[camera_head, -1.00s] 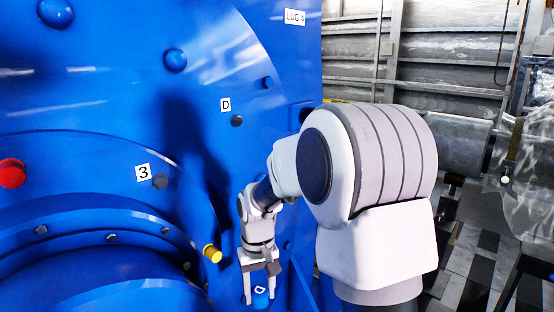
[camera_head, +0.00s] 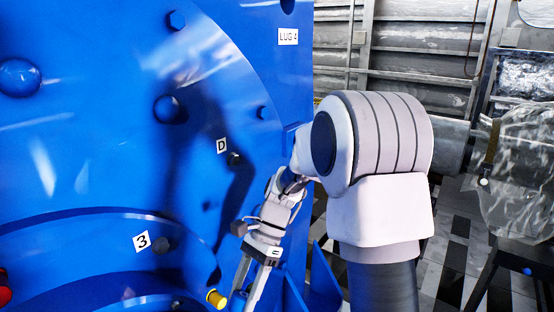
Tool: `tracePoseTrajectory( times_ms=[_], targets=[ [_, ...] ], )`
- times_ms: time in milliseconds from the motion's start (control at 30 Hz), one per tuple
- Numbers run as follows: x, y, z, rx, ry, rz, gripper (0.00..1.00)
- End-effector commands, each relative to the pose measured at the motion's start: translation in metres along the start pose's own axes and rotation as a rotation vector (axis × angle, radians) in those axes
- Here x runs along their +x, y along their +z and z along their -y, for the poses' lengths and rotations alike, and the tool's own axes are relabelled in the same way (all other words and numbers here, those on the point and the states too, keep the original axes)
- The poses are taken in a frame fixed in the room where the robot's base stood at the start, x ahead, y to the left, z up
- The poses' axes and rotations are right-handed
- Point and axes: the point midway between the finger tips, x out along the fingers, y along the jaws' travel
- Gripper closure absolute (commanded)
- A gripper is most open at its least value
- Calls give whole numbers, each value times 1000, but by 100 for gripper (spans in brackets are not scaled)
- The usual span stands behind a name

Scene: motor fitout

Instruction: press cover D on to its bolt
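The white label D (camera_head: 222,146) is on the blue motor face, with a dark bolt head (camera_head: 235,159) just right of and below it. The bolt is bare. My gripper (camera_head: 249,298) is below this bolt, pointing down, with its fingers reaching the bottom edge of the picture. The fingers stand apart, but their tips are not clearly visible. I cannot make out cover D now, nor whether anything is between the fingers.
A yellow cap (camera_head: 216,299) is close left of my fingers. Label 3 (camera_head: 141,242) has a dark bolt (camera_head: 162,245) beside it. A red cap (camera_head: 4,288) is at the left edge. The blue LUG 4 plate (camera_head: 288,62) rises behind my arm.

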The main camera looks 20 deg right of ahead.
Motion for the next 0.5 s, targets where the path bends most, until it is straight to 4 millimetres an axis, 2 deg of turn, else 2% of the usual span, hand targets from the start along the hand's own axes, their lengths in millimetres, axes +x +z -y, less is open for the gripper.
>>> tracePoseTrajectory(
  times_ms=[33,200,367,500],
  targets=[
    [-16,11,-2,91,-49,85,98],
    [-50,36,2,332,-241,359,98],
    [-88,51,7,488,-440,586,98],
    [-128,57,10,587,-633,758,98]
  ],
)
